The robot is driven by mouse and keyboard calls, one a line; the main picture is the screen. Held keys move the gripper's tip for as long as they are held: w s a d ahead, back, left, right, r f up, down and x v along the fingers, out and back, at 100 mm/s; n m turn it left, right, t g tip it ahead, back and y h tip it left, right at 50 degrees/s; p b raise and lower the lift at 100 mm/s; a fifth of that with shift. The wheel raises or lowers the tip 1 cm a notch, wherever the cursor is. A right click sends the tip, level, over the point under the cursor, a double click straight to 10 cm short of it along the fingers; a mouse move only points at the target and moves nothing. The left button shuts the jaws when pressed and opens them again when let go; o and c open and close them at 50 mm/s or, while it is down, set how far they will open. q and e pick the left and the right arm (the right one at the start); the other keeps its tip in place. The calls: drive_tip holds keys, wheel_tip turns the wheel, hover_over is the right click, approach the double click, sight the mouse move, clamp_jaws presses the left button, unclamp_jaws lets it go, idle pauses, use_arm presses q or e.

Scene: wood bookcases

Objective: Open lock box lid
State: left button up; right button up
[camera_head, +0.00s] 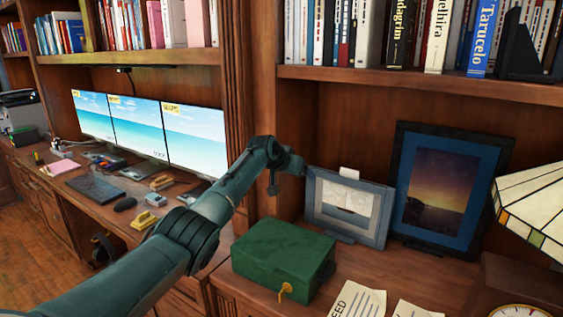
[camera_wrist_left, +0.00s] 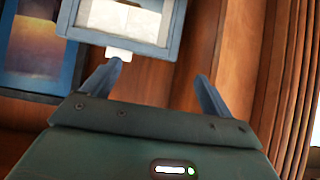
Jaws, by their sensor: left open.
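The green lock box (camera_head: 283,257) sits on the wooden desk, right of the lower middle in the head view. Its lid looks shut. A gold key (camera_head: 286,290) sticks out of its front. My left arm comes in from the left and ends above and behind the box, near the back panel. My left gripper (camera_wrist_left: 160,72) is open and empty in the left wrist view, its two fingers apart in front of the wood panel. The box does not show in the left wrist view. My right gripper is not in view.
A grey-blue picture frame (camera_head: 347,209) stands right behind the box, close to my left gripper; it also shows in the left wrist view (camera_wrist_left: 128,22). A larger dark frame (camera_head: 443,190), papers (camera_head: 358,301) and a lamp (camera_head: 535,205) are to the right. Monitors (camera_head: 138,128) stand left.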

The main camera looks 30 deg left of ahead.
use_arm(q)
drive_tip(key=d+b+v, duration=0.1)
drive_tip(key=v, duration=1.1)
drive_tip(key=shift+s+a, duration=0.2)
drive_tip(key=shift+a, duration=0.2)
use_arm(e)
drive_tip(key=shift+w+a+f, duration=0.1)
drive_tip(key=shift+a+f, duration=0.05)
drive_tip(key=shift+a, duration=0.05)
use_arm(q)
drive_tip(key=shift+r, duration=0.1)
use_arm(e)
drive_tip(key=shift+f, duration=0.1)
